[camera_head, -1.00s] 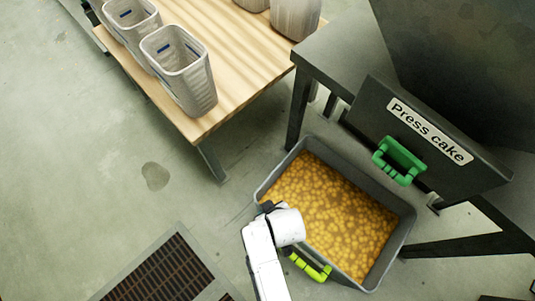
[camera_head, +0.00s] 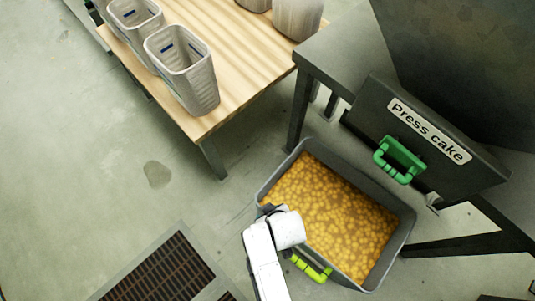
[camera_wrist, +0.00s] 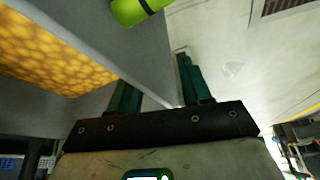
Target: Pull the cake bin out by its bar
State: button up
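The cake bin (camera_head: 394,252) is a grey open tub full of yellow-brown press cake, on the floor below the panel marked "Press cake". Its yellow-green bar (camera_head: 312,268) is on the near wall, beside my white arm. In the wrist view, the bar (camera_wrist: 138,10) shows at the top edge, beyond my fingertips and apart from them. My gripper (camera_wrist: 158,82) is open, with two dark green fingers apart. The bin's grey wall (camera_wrist: 125,45) lies by the fingers; I cannot tell if they touch it. In the head view, my arm hides the gripper.
The dark panel (camera_head: 370,105) above the bin has a green handle (camera_head: 399,160). Dark machine legs (camera_head: 465,244) stand right of the bin. A wooden table (camera_head: 225,60) with pale containers (camera_head: 190,80) is at upper left. A floor grate (camera_head: 160,270) lies at lower left; open floor surrounds it.

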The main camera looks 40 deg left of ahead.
jog(key=shift+o, duration=0.6)
jog(key=shift+a+r, duration=0.1)
jog(key=shift+r, duration=0.05)
